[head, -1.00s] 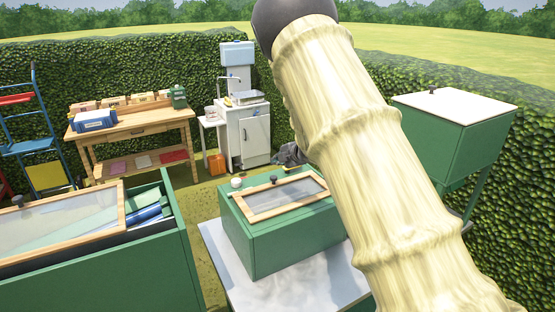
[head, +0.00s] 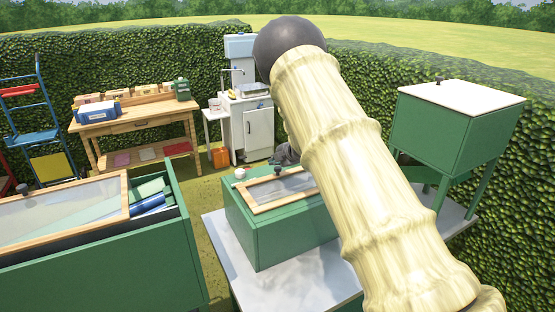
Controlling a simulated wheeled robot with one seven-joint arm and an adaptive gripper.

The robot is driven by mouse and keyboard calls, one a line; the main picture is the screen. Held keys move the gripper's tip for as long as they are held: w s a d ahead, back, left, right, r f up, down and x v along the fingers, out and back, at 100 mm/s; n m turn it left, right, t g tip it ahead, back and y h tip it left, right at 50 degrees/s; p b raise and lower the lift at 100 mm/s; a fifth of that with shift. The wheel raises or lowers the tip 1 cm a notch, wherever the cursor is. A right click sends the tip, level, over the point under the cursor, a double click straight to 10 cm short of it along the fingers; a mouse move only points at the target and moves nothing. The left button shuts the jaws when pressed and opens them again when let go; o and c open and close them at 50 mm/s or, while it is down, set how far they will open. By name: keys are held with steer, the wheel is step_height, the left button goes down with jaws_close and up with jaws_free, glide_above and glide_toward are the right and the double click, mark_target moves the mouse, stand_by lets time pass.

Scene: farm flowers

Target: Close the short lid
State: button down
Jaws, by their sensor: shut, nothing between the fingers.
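A wood-framed glass lid with a dark knob (head: 290,186) lies flat on top of the small green box (head: 262,228) in the middle; my arm hides its right part. A longer framed glass lid (head: 60,215) lies on the large green box (head: 110,272) at the left, and that box's right end is open. A white lid with a dark knob (head: 463,93) lies flat on the raised green box (head: 440,135) at the right. I cannot tell which of these is the short lid. My gripper is out of the picture; only my cream arm shows.
The left box's open end shows a blue roll (head: 148,203). The small box stands on a grey-white table (head: 300,278). Hedges close the back and right.

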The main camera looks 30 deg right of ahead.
steer(key=shift+w+f+b, duration=0.15)
steer(key=shift+w+f, duration=0.05)
steer(key=shift+f, duration=0.25)
steer(key=shift+w+f+b, duration=0.15)
steer(key=shift+w+f, duration=0.05)
steer(key=shift+f, duration=0.25)
steer(key=shift+r, duration=0.15)
step_height(320, 180, up, 4)
steer(key=p, duration=0.3)
step_height(320, 180, up, 10)
steer(key=b, duration=0.2)
steer(key=shift+d, duration=0.35)
